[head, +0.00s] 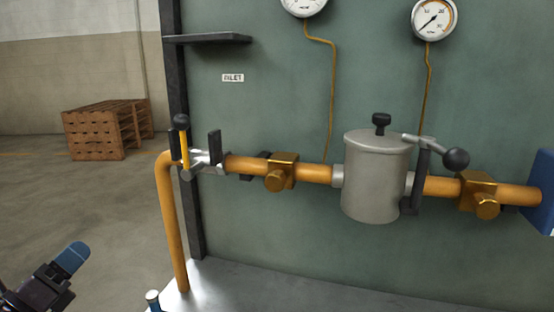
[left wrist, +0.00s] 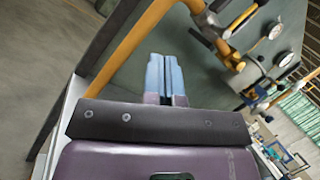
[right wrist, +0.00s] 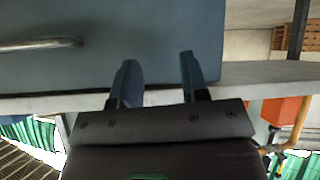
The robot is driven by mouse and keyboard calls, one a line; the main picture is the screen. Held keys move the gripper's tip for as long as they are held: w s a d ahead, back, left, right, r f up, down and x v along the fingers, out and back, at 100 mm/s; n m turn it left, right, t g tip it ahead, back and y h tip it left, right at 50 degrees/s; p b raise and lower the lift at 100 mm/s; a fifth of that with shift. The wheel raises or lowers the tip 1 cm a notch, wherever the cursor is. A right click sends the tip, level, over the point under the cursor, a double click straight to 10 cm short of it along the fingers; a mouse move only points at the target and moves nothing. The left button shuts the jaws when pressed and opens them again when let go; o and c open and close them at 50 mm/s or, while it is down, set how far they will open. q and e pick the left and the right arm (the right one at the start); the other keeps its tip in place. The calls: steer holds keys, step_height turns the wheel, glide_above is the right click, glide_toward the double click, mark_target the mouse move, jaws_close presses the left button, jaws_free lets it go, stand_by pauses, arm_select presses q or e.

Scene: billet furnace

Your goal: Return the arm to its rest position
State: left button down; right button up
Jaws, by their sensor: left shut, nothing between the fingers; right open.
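My left gripper (head: 72,257) is at the lower left of the head view, away from the panel and the pipe. In the left wrist view its two blue fingers (left wrist: 165,78) lie together with nothing between them.
An orange pipe (head: 305,172) with a lever valve (head: 205,160) at the left and a grey canister (head: 375,180) crosses the green panel (head: 270,110). Two gauges (head: 434,18) hang above. Wooden crates (head: 95,135) stand far left. The floor between is clear.

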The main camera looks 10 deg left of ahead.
arm_select(q)
steer(key=s+d+f+n+g+y+p, duration=0.25)
steer(key=s+f+n, duration=0.25)
steer(key=f+n, duration=0.45)
steer(key=s+d+f+n+g+y+p, duration=0.1)
steer(key=s+d+f+n+g+y, duration=0.2)
steer(key=f+n, duration=0.7)
steer(key=s+d+f+n+g+h+p, duration=0.1)
steer(key=s+d+f+n+g, duration=0.3)
steer(key=s+d+f+n, duration=0.5)
steer(key=shift+s+d+n+g+p, duration=0.35)
steer(key=shift+s+d+n+p, duration=0.4)
steer(key=shift+s+n, duration=0.15)
arm_select(e)
steer(key=shift+m, duration=0.3)
steer(key=r, duration=0.2)
steer(key=s+r, duration=0.1)
steer(key=r, duration=0.1)
steer(key=shift+s+r, duration=0.2)
steer(key=shift+w+d+r, duration=0.1)
steer(key=shift+w+r, duration=0.15)
steer(key=shift+w, duration=0.05)
arm_select(q)
steer(key=shift+f, duration=0.1)
arm_select(e)
steer(key=shift+w+r+t, duration=0.1)
steer(key=shift+t, duration=0.2)
